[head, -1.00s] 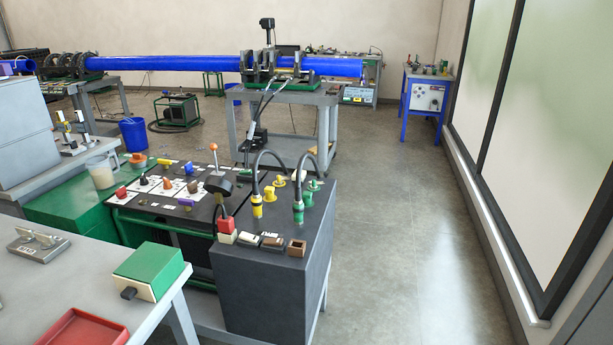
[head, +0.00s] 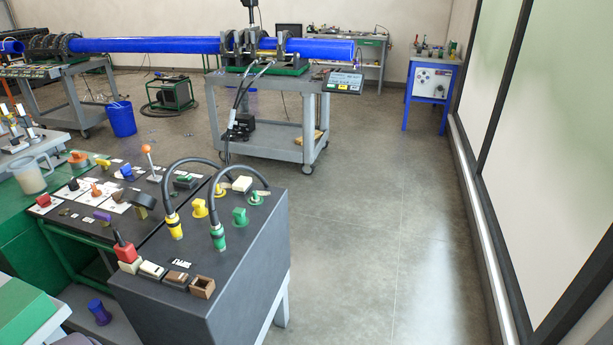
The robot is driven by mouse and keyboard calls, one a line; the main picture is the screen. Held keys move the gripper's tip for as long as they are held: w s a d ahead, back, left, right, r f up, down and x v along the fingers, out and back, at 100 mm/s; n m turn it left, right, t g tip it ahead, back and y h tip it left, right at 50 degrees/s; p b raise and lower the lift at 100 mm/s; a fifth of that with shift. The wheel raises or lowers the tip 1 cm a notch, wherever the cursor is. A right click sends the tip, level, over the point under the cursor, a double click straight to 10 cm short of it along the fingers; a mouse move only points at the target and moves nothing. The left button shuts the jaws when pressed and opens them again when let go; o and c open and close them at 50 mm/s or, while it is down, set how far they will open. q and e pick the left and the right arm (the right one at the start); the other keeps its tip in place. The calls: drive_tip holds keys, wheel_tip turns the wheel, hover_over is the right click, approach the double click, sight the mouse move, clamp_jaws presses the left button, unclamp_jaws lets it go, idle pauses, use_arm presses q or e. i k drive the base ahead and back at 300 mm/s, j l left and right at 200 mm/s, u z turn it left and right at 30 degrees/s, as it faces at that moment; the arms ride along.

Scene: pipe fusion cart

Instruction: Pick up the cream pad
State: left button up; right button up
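Two small cream-coloured pieces lie on the dark top of the cart (head: 222,290). One cream piece (head: 241,183) sits at the back, between the yellow and green knobs. Another cream piece (head: 151,269) lies near the front edge, between a red-topped block (head: 125,252) and a brown block (head: 176,277). I cannot tell which of them is the cream pad. Neither of my grippers is in view.
Two black cables with a yellow connector (head: 174,226) and a green connector (head: 218,237) arch over the cart top. An open brown box (head: 202,287) sits at its front edge. An orange-knobbed lever (head: 146,149) stands behind. The floor to the right is clear.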

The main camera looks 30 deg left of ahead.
sight(243, 184)
drive_tip(key=i+l, duration=0.1)
drive_tip(key=i, duration=0.35)
drive_tip(key=i+l, duration=0.1)
drive_tip(key=i, duration=0.3)
drive_tip(key=i+u, duration=0.35)
drive_tip(key=u, duration=0.15)
drive_tip(key=i+u, duration=0.35)
drive_tip(key=u, duration=0.15)
drive_tip(key=i+l+u, duration=0.2)
drive_tip(key=u, duration=0.3)
drive_tip(key=i+l+u, duration=0.35)
drive_tip(key=u, duration=0.15)
